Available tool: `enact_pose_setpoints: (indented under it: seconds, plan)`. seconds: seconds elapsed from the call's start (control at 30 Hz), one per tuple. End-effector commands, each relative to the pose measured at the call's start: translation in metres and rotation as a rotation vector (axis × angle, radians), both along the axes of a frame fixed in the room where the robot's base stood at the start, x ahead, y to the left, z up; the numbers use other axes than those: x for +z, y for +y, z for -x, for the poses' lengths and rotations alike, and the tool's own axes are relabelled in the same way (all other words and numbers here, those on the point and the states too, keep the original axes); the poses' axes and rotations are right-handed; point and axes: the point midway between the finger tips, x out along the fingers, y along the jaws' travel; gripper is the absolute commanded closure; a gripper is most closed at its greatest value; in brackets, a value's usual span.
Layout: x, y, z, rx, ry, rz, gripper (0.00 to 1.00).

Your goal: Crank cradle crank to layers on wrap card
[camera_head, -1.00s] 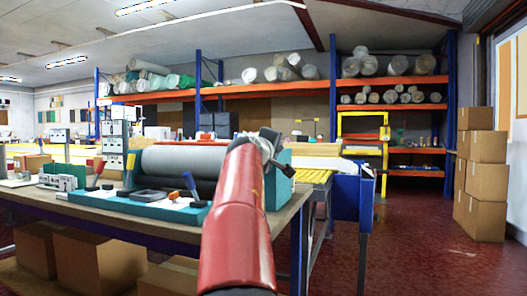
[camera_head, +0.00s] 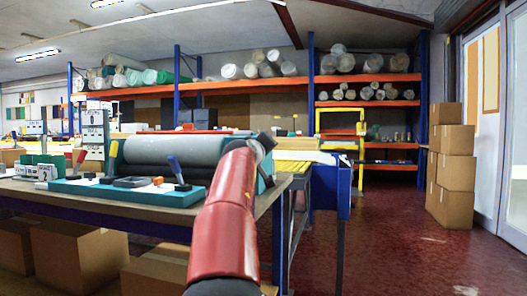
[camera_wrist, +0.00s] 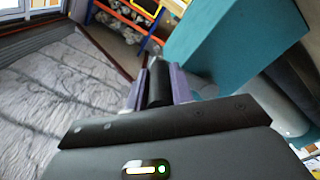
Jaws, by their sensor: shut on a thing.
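A thick grey roll (camera_head: 172,149) lies in a teal cradle on the workbench, in the head view. The cradle's teal end block (camera_wrist: 238,42) fills the upper right of the wrist view. My gripper (camera_wrist: 160,84) is shut on a black cylindrical crank handle (camera_wrist: 159,90), held between its two purple-grey fingers beside the block. In the head view my red arm reaches to the roll's right end and hides most of the crank. White panels with small markings (camera_head: 94,134) stand left of the roll. I cannot tell which is the wrap card, and its text is unreadable.
A teal tray with small tools (camera_head: 130,190) lies in front of the roll on the workbench (camera_head: 60,196). Stacked cartons (camera_head: 452,165) stand at the right; more cartons (camera_head: 80,258) are under the bench. Red floor (camera_head: 400,250) is open at the right.

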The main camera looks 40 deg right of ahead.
Motion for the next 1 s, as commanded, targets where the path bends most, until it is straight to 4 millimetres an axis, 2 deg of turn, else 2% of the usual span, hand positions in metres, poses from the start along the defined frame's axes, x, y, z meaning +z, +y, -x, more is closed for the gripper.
enact_pose_setpoints:
  seconds: [0.03,0.4,0.43,0.57,0.87,1.0]
  plan:
    - [-0.0001,-0.0039,0.006,-0.013,0.001,-0.002,1.0]
    - [0.0013,-0.0029,0.0067,-0.014,0.002,-0.001,1.0]
    - [0.0015,-0.0027,0.0068,-0.014,0.002,-0.001,0.73]
    - [0.0019,-0.0017,0.0059,-0.012,0.002,0.0,0.56]
    - [0.0002,-0.0016,0.0033,-0.007,0.002,-0.001,0.56]
    - [-0.001,0.0043,0.007,-0.005,0.0,-0.001,0.56]
